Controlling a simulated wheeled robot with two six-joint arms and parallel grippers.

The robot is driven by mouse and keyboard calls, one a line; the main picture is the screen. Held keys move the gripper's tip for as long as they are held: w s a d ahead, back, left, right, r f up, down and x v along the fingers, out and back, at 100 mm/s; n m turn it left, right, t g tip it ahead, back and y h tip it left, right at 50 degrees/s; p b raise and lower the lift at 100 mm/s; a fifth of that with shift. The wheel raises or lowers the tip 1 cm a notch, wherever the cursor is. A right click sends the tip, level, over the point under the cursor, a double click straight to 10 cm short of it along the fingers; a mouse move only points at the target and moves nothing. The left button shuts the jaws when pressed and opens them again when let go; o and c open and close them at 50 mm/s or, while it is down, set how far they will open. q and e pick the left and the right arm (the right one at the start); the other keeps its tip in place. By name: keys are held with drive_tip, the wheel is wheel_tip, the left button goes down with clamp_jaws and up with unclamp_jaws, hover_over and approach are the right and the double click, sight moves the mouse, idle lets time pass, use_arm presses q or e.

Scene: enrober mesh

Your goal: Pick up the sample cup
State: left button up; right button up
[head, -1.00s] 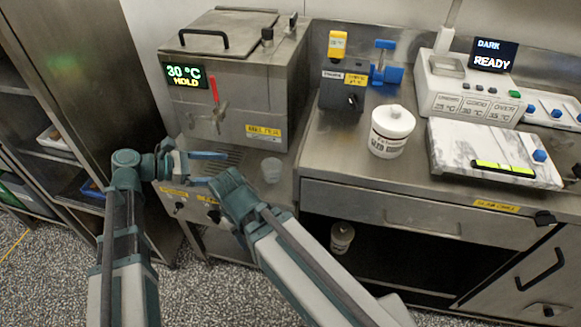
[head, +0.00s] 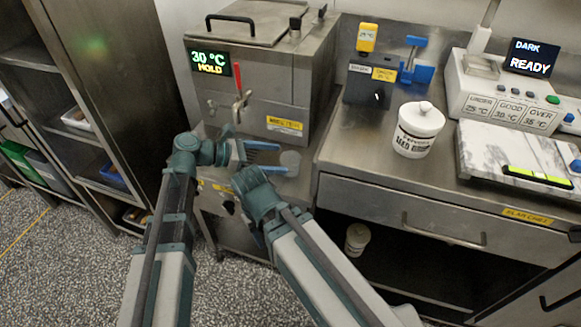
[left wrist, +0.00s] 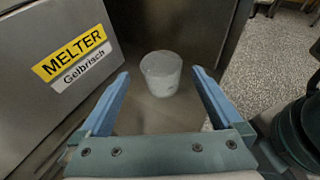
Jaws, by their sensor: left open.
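The sample cup (head: 290,161) is a small translucent cup standing upright on the steel ledge in front of the melter. In the left wrist view the cup (left wrist: 161,73) is centred just beyond and between the blue fingertips. My left gripper (head: 276,157) is open and empty, its fingers pointing at the cup; it also shows in the left wrist view (left wrist: 160,76). No finger contact with the cup is visible. My right gripper (head: 246,182) is just in front of the left one, and its jaws cannot be made out.
The melter (head: 262,95), reading 30 °C HOLD, stands behind the cup with a red-handled tap (head: 240,103). The counter at right bears a white lidded tub (head: 418,130), a marble slab (head: 490,150) and a tester reading READY (head: 500,88). A shelf rack (head: 95,110) is at left.

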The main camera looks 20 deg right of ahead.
sight(299, 160)
use_arm(q)
drive_tip(key=shift+d, duration=0.1)
drive_tip(key=b+x, duration=0.1)
drive_tip(key=x, duration=0.4)
drive_tip(key=shift+s+b, duration=0.1)
drive_tip(key=shift+b, duration=0.25)
drive_tip(key=shift+c, duration=0.3)
drive_tip(key=c, duration=1.3)
drive_tip(key=shift+o, duration=0.2)
drive_tip(key=shift+r, duration=0.15)
